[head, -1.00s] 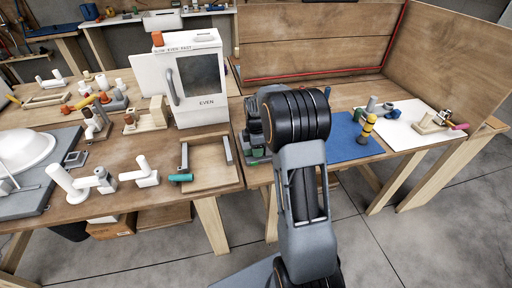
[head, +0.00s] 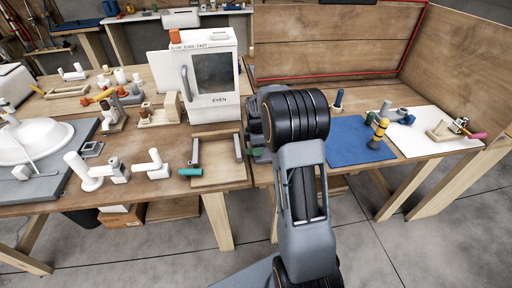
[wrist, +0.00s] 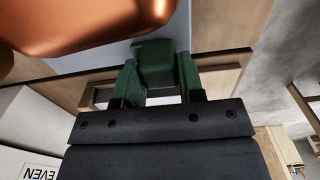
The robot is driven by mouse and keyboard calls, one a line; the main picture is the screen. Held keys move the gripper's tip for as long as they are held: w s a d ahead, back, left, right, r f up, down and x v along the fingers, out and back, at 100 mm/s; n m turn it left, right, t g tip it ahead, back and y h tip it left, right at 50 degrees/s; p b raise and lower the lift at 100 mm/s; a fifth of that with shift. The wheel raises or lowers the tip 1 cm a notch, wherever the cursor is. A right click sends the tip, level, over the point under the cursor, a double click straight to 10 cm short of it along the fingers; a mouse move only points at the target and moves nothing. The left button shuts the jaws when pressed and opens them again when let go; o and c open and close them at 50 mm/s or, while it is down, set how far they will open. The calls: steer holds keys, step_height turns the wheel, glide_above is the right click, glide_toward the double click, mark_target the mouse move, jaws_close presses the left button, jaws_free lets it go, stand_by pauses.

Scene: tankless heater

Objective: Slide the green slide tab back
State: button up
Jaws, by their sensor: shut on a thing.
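The green slide tab (wrist: 155,62) is a dark green block in the wrist view. It sits between the two green fingers of my gripper (wrist: 160,82), which is shut on it. A large, shiny copper-coloured body (wrist: 90,22) is close above and to the left of the tab. In the head view, my arm hides most of the gripper and the tab.
The workbench (head: 140,190) holds a white cabinet marked EVEN (head: 210,75), a wooden tray with a teal handle (head: 190,171) and white pipe fittings (head: 88,170). A blue mat (head: 350,145) lies to the right of my arm. Grey floor is open in front.

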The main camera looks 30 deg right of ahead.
steer(key=o, duration=0.9)
steer(key=shift+o, duration=0.2)
step_height(320, 180, up, 14)
steer(key=shift+p, duration=0.3)
steer(key=shift+f, duration=0.1)
steer(key=s+a+r+m+t+p, duration=0.1)
steer(key=s+a+m, duration=0.5)
steer(key=s, duration=0.5)
steer(key=s+a+r+m+t+p, duration=0.1)
steer(key=s+a+m+t+p, duration=0.1)
steer(key=s+a+m, duration=0.4)
steer(key=shift+s+r+m+t+p, duration=0.3)
steer(key=shift+s+m, duration=1.1)
steer(key=shift+s, duration=1.05)
